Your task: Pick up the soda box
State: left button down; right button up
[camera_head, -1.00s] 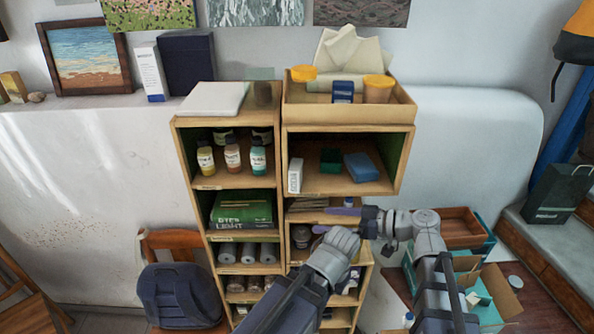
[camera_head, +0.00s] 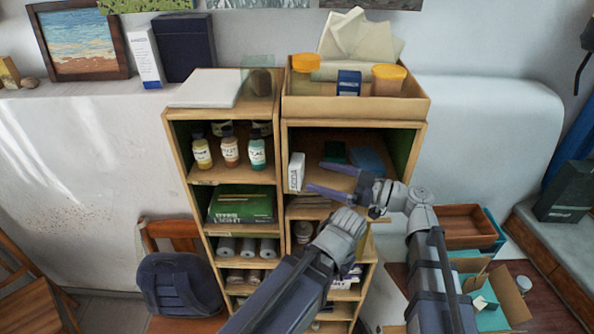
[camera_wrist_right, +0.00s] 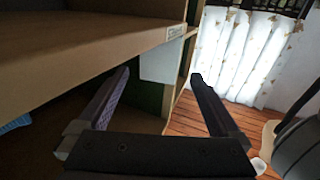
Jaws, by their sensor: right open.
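The soda box (camera_head: 296,171) is a small white upright box with dark lettering. It stands at the left front of the right-hand shelf compartment. My right gripper (camera_head: 314,176) is open, its two purple-grey fingers pointing left toward the box, with a small gap before it. In the right wrist view the pale face of the soda box (camera_wrist_right: 163,62) shows ahead, between the two open fingers of the right gripper (camera_wrist_right: 160,75). Its upper edge there lies against the shelf board.
A dark green box (camera_head: 334,152) and a blue box (camera_head: 368,160) sit deeper in the same compartment, partly behind my fingers. The shelf unit's centre upright (camera_head: 281,150) is just left of the soda box. A cardboard tray (camera_head: 350,108) stands on top.

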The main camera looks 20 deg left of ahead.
aim_at(302, 171)
jog(key=shift+a+r, duration=0.1)
jog(key=shift+a, duration=0.25)
jog(key=a, duration=0.3)
jog(key=shift+w+a, duration=0.25)
jog(key=shift+w, duration=0.05)
jog(key=shift+a, duration=0.45)
jog(key=shift+d, duration=0.1)
jog(key=shift+c, duration=0.4)
jog(key=c, duration=1.2)
